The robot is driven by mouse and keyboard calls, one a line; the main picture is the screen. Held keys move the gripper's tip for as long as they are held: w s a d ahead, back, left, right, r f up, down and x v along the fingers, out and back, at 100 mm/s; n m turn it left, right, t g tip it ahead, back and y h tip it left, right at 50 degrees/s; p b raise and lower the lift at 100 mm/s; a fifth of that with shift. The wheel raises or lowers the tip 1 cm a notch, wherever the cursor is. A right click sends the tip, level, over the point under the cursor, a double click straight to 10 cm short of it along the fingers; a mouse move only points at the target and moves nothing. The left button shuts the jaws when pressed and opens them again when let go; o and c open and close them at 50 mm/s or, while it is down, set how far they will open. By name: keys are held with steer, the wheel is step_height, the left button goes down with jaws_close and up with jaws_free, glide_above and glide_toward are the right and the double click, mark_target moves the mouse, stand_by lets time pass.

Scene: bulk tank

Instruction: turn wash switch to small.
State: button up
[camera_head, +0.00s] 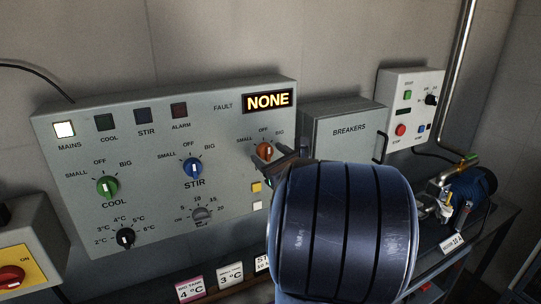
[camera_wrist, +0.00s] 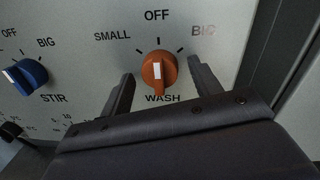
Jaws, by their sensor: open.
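The wash switch (camera_wrist: 158,70) is an orange knob with a white mark, set above the word WASH. Its mark points up toward OFF, with SMALL at upper left and BIG at upper right. In the head view the wash switch (camera_head: 264,151) is at the right of the grey control panel (camera_head: 225,125). My gripper (camera_wrist: 161,74) is open, with one finger on each side of the knob and a gap visible on both sides. In the head view my gripper (camera_head: 284,160) is just below and right of the knob, and my arm hides the panel's lower right.
The blue STIR knob (camera_wrist: 25,76) is left of the wash switch. The green COOL knob (camera_head: 107,187) is farther left. The BREAKERS box (camera_head: 343,132) stands close on the right. A yellow button (camera_head: 256,187) sits below the wash switch.

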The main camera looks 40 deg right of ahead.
steer(key=c, duration=1)
steer(key=shift+f+b, duration=0.1)
steer(key=shift+b, duration=0.35)
steer(key=n+b, duration=0.2)
steer(key=shift+f+b, duration=0.15)
steer(key=shift+b, duration=0.25)
steer(key=n+b, duration=0.2)
steer(key=b, duration=0.1)
steer(key=shift+n, duration=0.3)
steer(key=n+b, duration=0.3)
steer(key=b, duration=0.1)
steer(key=shift+n+g+b, duration=0.3)
steer(key=shift+b, duration=0.05)
steer(key=shift+r+n+h+b, duration=0.25)
steer(key=shift+n+h+b, duration=0.05)
steer(key=shift+n+b, duration=0.4)
